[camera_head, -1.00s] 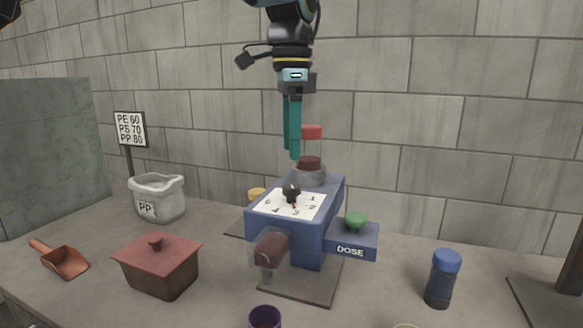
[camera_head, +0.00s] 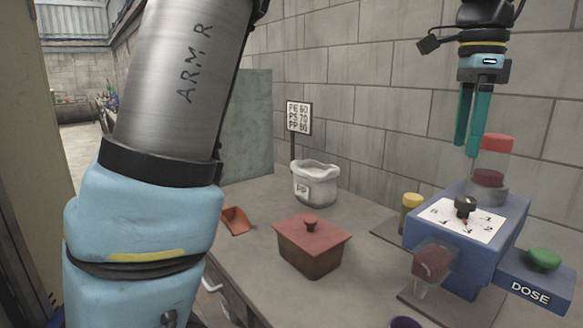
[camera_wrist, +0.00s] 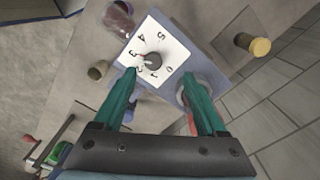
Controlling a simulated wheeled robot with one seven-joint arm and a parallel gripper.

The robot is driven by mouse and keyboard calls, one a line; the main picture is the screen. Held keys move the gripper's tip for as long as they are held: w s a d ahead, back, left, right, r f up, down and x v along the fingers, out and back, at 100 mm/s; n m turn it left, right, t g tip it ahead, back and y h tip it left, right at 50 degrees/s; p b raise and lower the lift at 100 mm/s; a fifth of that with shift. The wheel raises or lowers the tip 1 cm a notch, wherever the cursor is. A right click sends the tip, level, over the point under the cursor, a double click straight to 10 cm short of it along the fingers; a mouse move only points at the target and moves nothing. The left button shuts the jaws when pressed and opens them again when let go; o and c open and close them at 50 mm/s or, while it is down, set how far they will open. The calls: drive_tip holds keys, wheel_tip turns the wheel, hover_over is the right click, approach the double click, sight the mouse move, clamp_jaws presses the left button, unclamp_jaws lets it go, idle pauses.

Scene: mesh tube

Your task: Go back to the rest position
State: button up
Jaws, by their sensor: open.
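My gripper (camera_head: 471,145) hangs at the right of the head view with its two teal fingers pointing down, above the blue dosing machine (camera_head: 455,264). The fingers also show in the wrist view (camera_wrist: 158,88), apart and with nothing between them. The machine has a white numbered dial plate with a black knob (camera_head: 465,207); the knob shows in the wrist view too (camera_wrist: 152,60). A clear hopper with a red lid (camera_head: 496,144) stands just behind my fingers in the head view. A green button (camera_head: 545,259) sits on the DOSE box (camera_head: 530,293).
A red lidded box (camera_head: 311,246), an orange scoop (camera_head: 236,220) and a whitish PP bag (camera_head: 315,184) stand on the bench. A yellow-capped jar (camera_head: 411,202) is beside the machine, a purple cup (camera_head: 405,322) at the front. A sign (camera_head: 298,117) stands behind. My arm covers the left.

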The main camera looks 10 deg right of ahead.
drive_tip(key=w+a+f+n, duration=0.6)
drive_tip(key=a+f, duration=0.1)
drive_tip(key=a, duration=0.4)
drive_tip(key=w+a+f+n, duration=0.6)
drive_tip(key=a+f, duration=0.2)
drive_tip(key=a, duration=0.3)
drive_tip(key=s+a+f+n, duration=0.2)
drive_tip(key=a+f+n, duration=0.2)
drive_tip(key=a, duration=0.5)
drive_tip(key=s+a+f+n+t, duration=0.1)
drive_tip(key=s+a+f+n, duration=0.1)
drive_tip(key=a+f+n, duration=0.3)
drive_tip(key=a, duration=0.4)
drive_tip(key=shift+s+f+t, duration=0.2)
drive_tip(key=shift+s+t, duration=0.1)
drive_tip(key=shift+s, duration=0.05)
